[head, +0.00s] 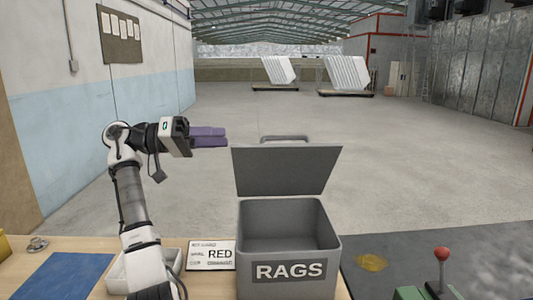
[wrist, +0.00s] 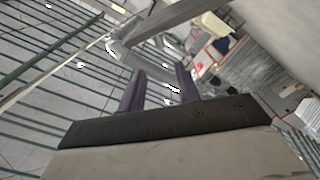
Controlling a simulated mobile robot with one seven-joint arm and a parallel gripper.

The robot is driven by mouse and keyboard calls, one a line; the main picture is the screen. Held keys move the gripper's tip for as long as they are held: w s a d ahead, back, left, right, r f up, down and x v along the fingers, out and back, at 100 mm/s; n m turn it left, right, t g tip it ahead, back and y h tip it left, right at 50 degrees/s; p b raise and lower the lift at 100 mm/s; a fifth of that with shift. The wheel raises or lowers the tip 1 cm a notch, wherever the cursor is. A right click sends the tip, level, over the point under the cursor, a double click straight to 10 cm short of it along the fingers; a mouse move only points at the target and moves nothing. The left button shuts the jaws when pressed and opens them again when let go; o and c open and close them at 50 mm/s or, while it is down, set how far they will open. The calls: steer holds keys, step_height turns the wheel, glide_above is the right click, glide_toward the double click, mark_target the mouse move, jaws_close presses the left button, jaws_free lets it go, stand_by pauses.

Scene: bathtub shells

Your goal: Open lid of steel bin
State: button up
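The steel bin (head: 295,272), a grey box labelled RAGS, stands on the bench in the head view. Its lid (head: 285,170) is raised, leaning up and back from the rear edge, with a handle (head: 284,138) at its top. The inside of the bin shows and looks empty. My gripper (head: 226,137) is in the air to the left of the lid's top edge, apart from it. Its two purple fingers are spread with nothing between them, as the wrist view (wrist: 160,69) also shows. A grey bar, perhaps the lid or its handle, shows beyond the fingers there.
A red-knobbed lever (head: 442,254) and a yellow patch (head: 371,262) are at right. The floor behind is open.

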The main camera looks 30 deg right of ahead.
mark_target(264, 139)
steer(key=p+x, duration=0.3)
steer(key=x, duration=1)
steer(key=shift+s+d+f, duration=0.2)
steer(key=shift+d, duration=0.1)
jaws_close()
